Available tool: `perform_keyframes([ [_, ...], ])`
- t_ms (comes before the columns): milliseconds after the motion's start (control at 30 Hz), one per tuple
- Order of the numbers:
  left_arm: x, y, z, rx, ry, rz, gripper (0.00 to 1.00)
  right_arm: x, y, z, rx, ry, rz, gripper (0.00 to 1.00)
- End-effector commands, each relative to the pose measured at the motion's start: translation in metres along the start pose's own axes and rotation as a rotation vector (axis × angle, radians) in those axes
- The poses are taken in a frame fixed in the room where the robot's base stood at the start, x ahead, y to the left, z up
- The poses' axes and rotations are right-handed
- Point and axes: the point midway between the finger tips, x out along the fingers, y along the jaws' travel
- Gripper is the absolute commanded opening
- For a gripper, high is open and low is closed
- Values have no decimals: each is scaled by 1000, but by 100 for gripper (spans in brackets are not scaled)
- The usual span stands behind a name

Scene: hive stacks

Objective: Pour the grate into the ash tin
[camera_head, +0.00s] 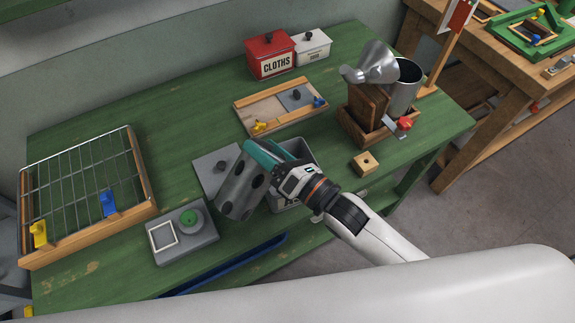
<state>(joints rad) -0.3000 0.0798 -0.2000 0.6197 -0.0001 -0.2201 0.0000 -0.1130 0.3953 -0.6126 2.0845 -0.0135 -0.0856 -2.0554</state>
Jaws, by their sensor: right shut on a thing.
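My right gripper (265,157) has teal fingers and is shut on the grate (241,188), a grey metal cylinder with dark round holes. The grate is tilted and held above the table's front part, at the left side of a grey open box (304,151), which looks like the ash tin. My gripper and wrist cover much of this tin. Its back rim and a bit of its labelled front show, but its inside is mostly hidden. I cannot tell whether the grate touches the tin or whether anything is falling from it. My left gripper is not in view.
A grey plate (211,165) lies behind the grate. A wooden tray (270,112), a red CLOTHS tin (269,58) and a metal can (404,88) stand behind.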

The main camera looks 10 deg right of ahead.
Motion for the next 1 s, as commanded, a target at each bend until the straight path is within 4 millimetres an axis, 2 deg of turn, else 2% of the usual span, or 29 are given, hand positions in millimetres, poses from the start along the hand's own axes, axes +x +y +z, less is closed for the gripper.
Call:
perform_keyframes([
  [1000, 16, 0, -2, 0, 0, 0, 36, -1, 9, 3, 134, 19, -1, 31],
])
